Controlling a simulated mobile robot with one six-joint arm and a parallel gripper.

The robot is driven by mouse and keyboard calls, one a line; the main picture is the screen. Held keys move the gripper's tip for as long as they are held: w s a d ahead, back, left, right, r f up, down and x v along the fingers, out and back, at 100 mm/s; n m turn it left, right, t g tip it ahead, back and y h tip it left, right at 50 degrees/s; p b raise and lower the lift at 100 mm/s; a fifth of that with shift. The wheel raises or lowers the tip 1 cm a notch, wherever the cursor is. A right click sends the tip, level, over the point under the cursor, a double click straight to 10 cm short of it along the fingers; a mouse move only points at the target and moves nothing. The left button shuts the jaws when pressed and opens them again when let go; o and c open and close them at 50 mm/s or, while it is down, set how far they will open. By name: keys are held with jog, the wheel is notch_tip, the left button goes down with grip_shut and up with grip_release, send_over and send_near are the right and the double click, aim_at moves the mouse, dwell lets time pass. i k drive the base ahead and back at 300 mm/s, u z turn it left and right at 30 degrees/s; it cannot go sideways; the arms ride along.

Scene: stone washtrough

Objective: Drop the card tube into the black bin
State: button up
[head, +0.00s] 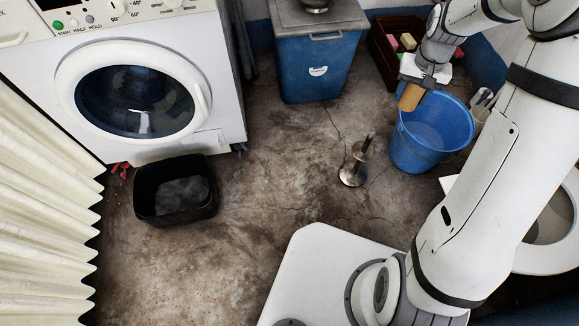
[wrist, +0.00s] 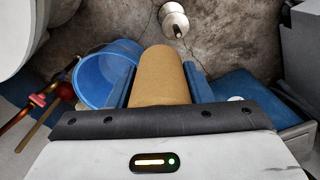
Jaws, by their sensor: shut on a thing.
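The black bin (head: 176,190) stands on the floor at the left in the head view, in front of the washing machine. It is open at the top and looks empty, with a greyish inside. My gripper is far to the right of it. The bin is not seen in the wrist view.
A blue bucket (head: 431,135) stands under my gripper. A metal stand (head: 354,165) stands mid-floor. A blue lidded bin (head: 313,70), a dark crate (head: 384,50) and a washing machine (head: 216,95) line the back. A pale curtain (head: 45,200) hangs left. The floor between is mostly clear.

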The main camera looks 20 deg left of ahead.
aim_at(193, 206)
jog(key=z, duration=0.1)
jog(key=i, duration=0.25)
jog(key=u, duration=2.8)
jog(key=i, duration=0.55)
jog(key=z, duration=0.2)
jog(key=k, duration=0.5)
jog(key=u, duration=0.05)
jog(key=i, duration=0.35)
jog(key=u, duration=0.05)
